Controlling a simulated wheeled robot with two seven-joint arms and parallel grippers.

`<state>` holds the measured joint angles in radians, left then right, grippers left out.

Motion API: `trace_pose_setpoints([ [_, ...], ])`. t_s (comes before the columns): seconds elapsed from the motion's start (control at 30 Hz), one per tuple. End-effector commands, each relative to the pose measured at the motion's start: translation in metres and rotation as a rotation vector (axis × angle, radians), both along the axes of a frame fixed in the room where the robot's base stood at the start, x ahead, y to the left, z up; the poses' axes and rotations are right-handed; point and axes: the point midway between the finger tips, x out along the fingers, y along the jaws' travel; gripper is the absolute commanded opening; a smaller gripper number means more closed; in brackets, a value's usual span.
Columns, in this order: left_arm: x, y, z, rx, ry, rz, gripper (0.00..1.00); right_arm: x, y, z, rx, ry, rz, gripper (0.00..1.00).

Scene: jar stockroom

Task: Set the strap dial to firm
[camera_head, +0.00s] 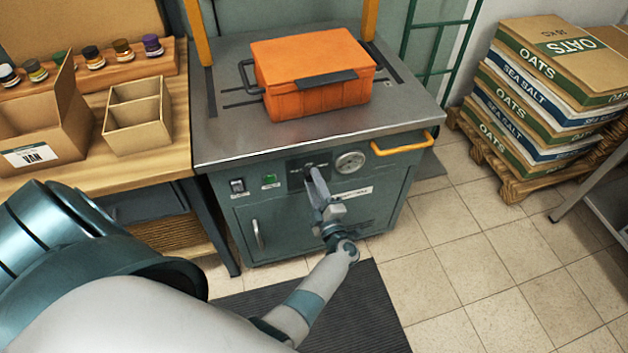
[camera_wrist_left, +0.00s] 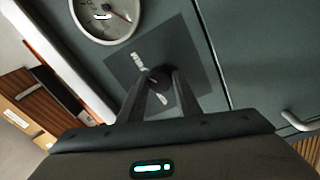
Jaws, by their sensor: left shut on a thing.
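The strap dial is a small dark knob (camera_wrist_left: 158,75) on a dark square plate (camera_wrist_left: 130,72) on the front of the strapping machine (camera_head: 290,215). In the head view the dial plate (camera_head: 295,180) shows left of the round gauge, and my gripper mostly covers the knob. My left gripper (camera_head: 312,175) points at the plate, its fingers shut on the knob; the fingers also show in the left wrist view (camera_wrist_left: 160,88). White markings sit beside the knob, but they are too small and blurred to read the setting. My right gripper is not in view.
A round gauge (camera_head: 350,162), a green button (camera_head: 269,180) and a switch (camera_head: 237,186) share the machine front. A yellow handle (camera_head: 404,144) juts from its right corner. An orange case (camera_head: 315,75) rests on top. Stacked sacks (camera_head: 545,80) stand on a pallet at right.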

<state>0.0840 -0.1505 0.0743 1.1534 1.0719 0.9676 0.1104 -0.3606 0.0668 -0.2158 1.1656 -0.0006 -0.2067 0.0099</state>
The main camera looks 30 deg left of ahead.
Motion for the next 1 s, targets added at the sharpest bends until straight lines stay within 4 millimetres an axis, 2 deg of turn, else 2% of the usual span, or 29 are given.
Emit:
trace_pose_setpoints([
  [0.37,0.0002,-0.0005,-0.0006,0.004,0.007,-0.001,0.08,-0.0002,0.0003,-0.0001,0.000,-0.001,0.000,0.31],
  [0.4,0.0002,-0.0005,-0.0006,0.004,0.006,-0.001,0.37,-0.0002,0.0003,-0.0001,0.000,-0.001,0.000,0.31],
  [0.47,0.0002,-0.0005,-0.0006,0.004,0.006,-0.001,0.49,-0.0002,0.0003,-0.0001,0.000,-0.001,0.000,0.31],
  [1.0,0.0003,-0.0001,-0.0014,-0.047,-0.056,-0.001,0.49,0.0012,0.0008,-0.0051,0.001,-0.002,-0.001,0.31],
])
